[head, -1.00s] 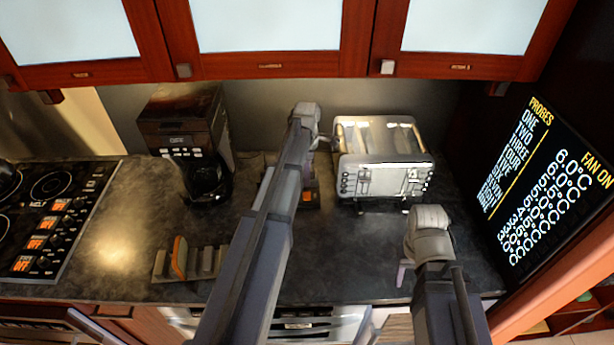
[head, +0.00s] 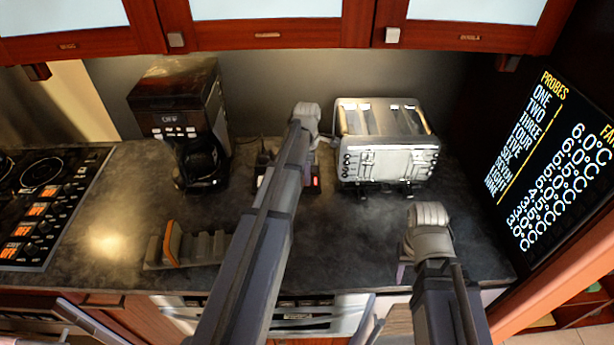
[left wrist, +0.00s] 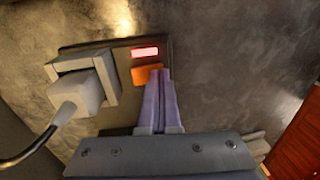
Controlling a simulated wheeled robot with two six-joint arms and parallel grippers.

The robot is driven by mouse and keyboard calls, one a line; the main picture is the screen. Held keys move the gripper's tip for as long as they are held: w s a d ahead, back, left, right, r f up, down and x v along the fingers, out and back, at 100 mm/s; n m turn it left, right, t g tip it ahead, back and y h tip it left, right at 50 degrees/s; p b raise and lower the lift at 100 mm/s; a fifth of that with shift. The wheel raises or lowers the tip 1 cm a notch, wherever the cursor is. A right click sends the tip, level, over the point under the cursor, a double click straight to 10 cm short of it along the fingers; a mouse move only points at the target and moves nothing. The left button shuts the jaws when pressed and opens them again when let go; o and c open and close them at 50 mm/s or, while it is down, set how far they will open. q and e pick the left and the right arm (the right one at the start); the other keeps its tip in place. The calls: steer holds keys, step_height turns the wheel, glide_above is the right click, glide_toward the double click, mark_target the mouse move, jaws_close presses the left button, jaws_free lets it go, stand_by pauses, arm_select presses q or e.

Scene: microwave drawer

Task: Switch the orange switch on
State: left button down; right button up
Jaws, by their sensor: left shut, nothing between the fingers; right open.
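The orange switch (left wrist: 147,75) sits on a dark power strip (left wrist: 122,55) on the counter, beside a brightly lit red light (left wrist: 145,52). The red light also shows in the head view (head: 314,181), beside my left arm. My left gripper (left wrist: 160,72) is shut and empty, its pale purple fingertips at the right edge of the switch. I cannot tell whether they touch it. In the head view my left arm hides most of the strip. My right gripper (head: 402,274) is open over the front of the counter, mostly hidden by its own wrist.
A white plug (left wrist: 80,93) with a cable sits in the strip. A silver toaster (head: 388,150) stands right of my left wrist, a black coffee maker (head: 180,110) to the left. A slotted rack (head: 205,248) lies in front. The counter between rack and stove (head: 45,205) is clear.

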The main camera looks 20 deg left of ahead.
arm_select(q)
steer(key=shift+w, duration=0.1)
steer(key=shift+w+a+r+p, duration=0.25)
steer(key=shift+w+a+p, duration=0.1)
steer(key=shift+w, duration=0.25)
stand_by(0.4)
